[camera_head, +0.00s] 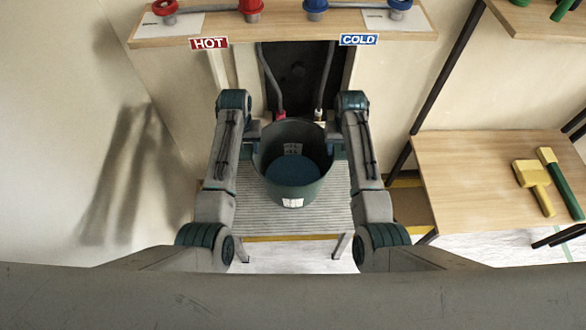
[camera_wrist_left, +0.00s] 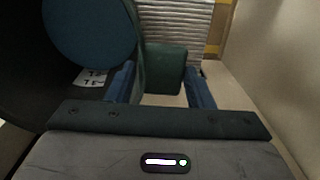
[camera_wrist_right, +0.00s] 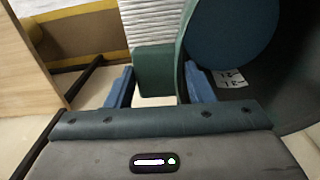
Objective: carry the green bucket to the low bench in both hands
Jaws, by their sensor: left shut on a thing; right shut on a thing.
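The green bucket (camera_head: 293,192) is upright in the middle of the head view, with blue contents (camera_head: 292,169) and a white label on its front. My left gripper (camera_head: 254,148) is shut on the green side handle (camera_wrist_left: 165,68) at the bucket's left. My right gripper (camera_head: 336,148) is shut on the opposite handle (camera_wrist_right: 153,72). The handles sit between blue fingers in both wrist views. The low bench (camera_head: 250,205), with a grey ridged top and yellow front edge, lies beneath the bucket in the head view. Whether the bucket touches it, I cannot tell.
A wooden shelf (camera_head: 270,30) with red and blue taps and HOT (camera_head: 208,43) and COLD (camera_head: 359,40) signs is behind the bucket. Grey hoses hang below it. A wooden table (camera_head: 460,165) with yellow and green tools (camera_head: 535,185) stands at right.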

